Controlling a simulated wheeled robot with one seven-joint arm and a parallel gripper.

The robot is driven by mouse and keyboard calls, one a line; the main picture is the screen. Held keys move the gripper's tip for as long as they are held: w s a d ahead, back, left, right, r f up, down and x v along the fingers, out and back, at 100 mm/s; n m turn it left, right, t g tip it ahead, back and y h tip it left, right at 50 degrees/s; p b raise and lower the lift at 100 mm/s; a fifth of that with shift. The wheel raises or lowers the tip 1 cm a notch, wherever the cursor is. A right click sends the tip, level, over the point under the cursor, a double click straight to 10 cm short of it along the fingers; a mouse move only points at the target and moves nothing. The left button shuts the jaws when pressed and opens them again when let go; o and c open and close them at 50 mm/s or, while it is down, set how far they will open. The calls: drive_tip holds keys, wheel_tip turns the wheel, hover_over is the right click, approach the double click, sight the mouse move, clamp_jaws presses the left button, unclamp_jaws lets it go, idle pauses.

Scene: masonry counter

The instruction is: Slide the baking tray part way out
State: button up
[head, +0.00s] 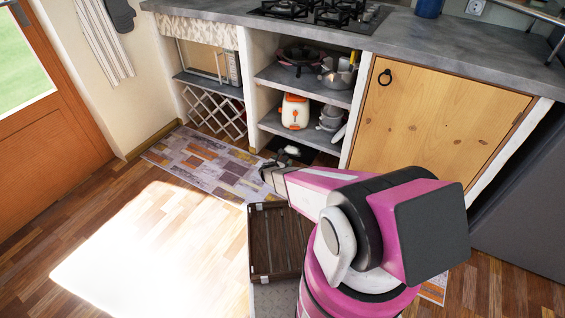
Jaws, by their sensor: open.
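My gripper (267,173) is at the end of my pink and white arm, low in front of the open shelves, over the edge of the patterned rug. It is open and I see nothing between its fingers. A dark flat thing (310,154), perhaps the baking tray, lies at the bottom of the middle shelf bay, just beyond the gripper. A small white thing (292,150) shows on or beside it. My arm is near its front, and I cannot tell whether the gripper touches it.
An orange and white appliance (294,112) and grey bowls (332,115) stand on the shelf above. Pans (297,56) are higher up. A wooden cabinet door (440,115) is shut at right. A slatted wooden crate (275,245) is beside my arm. The floor at left is clear.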

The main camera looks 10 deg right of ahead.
drive_tip(key=shift+v, duration=2.1)
drive_tip(key=shift+s+a+f, duration=0.1)
drive_tip(key=shift+s, duration=0.1)
